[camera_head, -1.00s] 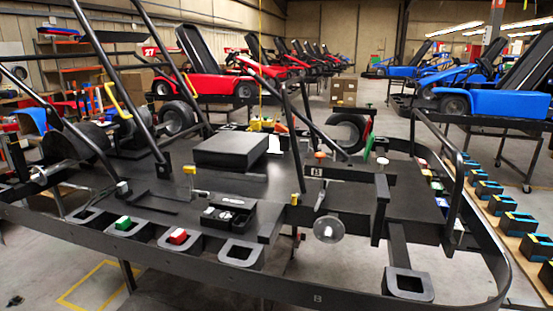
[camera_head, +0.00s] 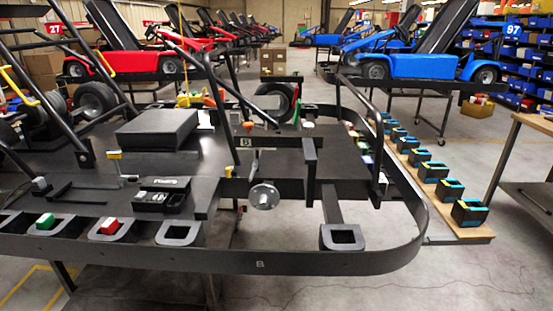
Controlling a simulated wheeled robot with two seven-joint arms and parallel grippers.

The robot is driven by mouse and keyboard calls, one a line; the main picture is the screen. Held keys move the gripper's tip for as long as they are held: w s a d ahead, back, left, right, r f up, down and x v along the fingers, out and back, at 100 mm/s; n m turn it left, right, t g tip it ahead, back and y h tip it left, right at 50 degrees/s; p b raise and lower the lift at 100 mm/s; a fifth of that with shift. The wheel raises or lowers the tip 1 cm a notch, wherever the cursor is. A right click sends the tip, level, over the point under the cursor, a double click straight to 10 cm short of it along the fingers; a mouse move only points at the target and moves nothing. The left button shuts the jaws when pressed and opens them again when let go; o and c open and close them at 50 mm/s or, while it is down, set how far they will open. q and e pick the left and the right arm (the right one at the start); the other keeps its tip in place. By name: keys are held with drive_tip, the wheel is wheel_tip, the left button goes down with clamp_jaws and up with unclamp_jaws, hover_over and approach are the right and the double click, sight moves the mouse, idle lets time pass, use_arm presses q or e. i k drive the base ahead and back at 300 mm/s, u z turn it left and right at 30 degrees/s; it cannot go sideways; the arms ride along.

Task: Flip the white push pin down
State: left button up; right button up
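A small white cap (camera_head: 308,126), which looks like the white push pin, sits on top of a black upright at the right part of the black kart frame (camera_head: 330,262). An orange cap (camera_head: 249,125) stands to its left on a similar post. The white cap is small, and I cannot tell its exact position in its post. Neither of my grippers shows in this view.
A black box (camera_head: 158,128) and a small black tray (camera_head: 165,195) lie on the kart's floor plate. A wooden board with several black-and-blue boxes (camera_head: 428,171) stands to the right. A table (camera_head: 530,195) is at the right edge. Floor at front right is clear.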

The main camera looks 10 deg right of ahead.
sight(309, 126)
drive_tip(key=u, duration=1)
drive_tip(key=k, duration=1)
drive_tip(key=z, duration=1)
drive_tip(key=i, duration=0.5)
